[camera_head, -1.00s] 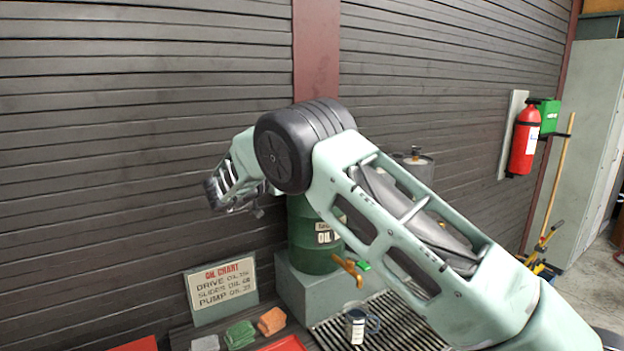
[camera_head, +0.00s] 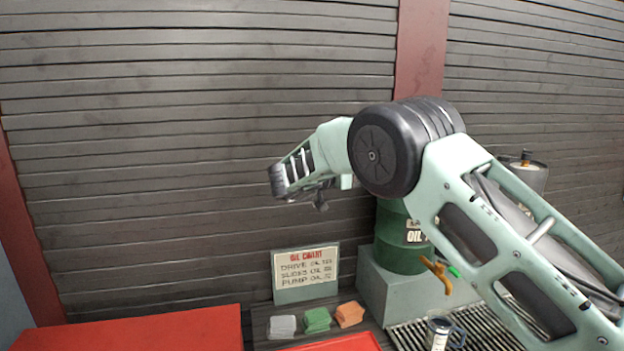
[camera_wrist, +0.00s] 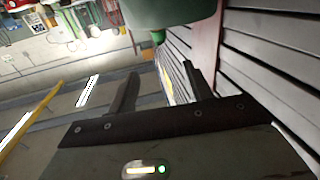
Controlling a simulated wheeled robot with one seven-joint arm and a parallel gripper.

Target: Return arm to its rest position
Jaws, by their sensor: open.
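My arm is raised and bent in front of the slatted wall in the head view. My gripper (camera_head: 279,181) is at the arm's left end, well above the bench and apart from everything around it. In the wrist view my gripper (camera_wrist: 158,88) shows two dark fingers spread apart with nothing between them. The fingertips are hard to make out in the head view.
Below stand a green oil drum (camera_head: 402,238), an oil chart sign (camera_head: 306,272), folded cloths (camera_head: 317,320), a mug (camera_head: 438,334) on a grate and a red surface (camera_head: 140,330). A grey drum (camera_head: 527,172) stands behind my arm. The wall (camera_head: 200,130) is close behind.

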